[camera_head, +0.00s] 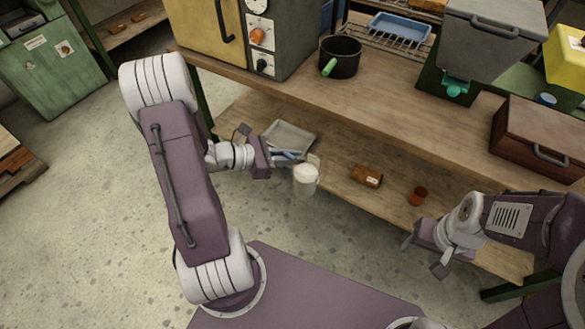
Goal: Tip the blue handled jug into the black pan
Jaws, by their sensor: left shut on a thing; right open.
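The jug (304,182) is a clear vessel with white contents in its upper part and blue at its handle side. My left gripper (285,157) is shut on the jug at its handle side and holds it roughly upright, in front of the bench's lower shelf. The fingers partly hide the handle. The black pan (343,62), with a green handle, stands on the upper bench top, above and to the right of the jug in the picture. The pan's inside looks dark. My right gripper (422,252) is open and empty at the lower right.
An oven with knobs (262,45) stands left of the pan. A wire rack with a blue tray (400,27) is behind it, and a grey bin (485,40) is to the right. The lower shelf holds a metal tray (290,136), a brown block (367,176) and an orange-brown cup (418,195).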

